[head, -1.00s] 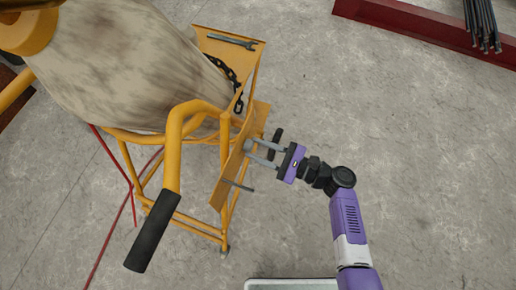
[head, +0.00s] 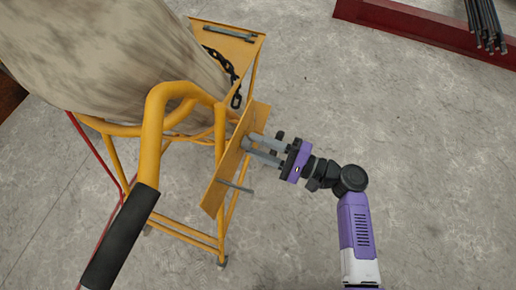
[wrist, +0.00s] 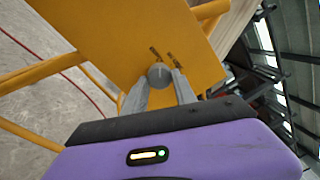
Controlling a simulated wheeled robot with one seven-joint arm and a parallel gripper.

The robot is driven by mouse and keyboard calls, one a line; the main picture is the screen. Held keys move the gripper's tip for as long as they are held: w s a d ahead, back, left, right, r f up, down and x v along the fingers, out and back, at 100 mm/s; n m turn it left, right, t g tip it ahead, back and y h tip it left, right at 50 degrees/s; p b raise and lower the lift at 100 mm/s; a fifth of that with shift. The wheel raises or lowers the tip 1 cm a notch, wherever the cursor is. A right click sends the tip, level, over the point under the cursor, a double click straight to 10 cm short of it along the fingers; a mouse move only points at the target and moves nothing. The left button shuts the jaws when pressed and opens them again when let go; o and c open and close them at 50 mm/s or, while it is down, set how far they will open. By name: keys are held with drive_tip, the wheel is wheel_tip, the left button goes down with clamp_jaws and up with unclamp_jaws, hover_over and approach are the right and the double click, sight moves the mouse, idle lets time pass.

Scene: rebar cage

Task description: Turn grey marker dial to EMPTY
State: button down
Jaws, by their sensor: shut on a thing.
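The grey marker dial (wrist: 158,75) is a small round grey knob on a yellow panel (wrist: 130,30) in the wrist view. My gripper (wrist: 160,84) has its two grey fingers on either side of the dial, shut on it. Two small dark marks with lettering too small to read sit on the panel just above the dial. In the head view my gripper (head: 249,145) reaches from the right to the tilted yellow panel (head: 219,190); its fingers largely hide the dial there.
A yellow tubular frame carries a large dirty drum (head: 100,50). A black-gripped handle (head: 120,235) rises at left. A grey rod (head: 237,186) juts from the panel below my fingers. A wrench (head: 228,32) and chain (head: 222,64) are above.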

drive_tip(key=shift+f+n+b, duration=0.1)
drive_tip(key=shift+n+b, duration=0.35)
drive_tip(key=shift+n, duration=0.25)
drive_tip(key=c, duration=1)
unclamp_jaws()
drive_tip(key=v, duration=0.8)
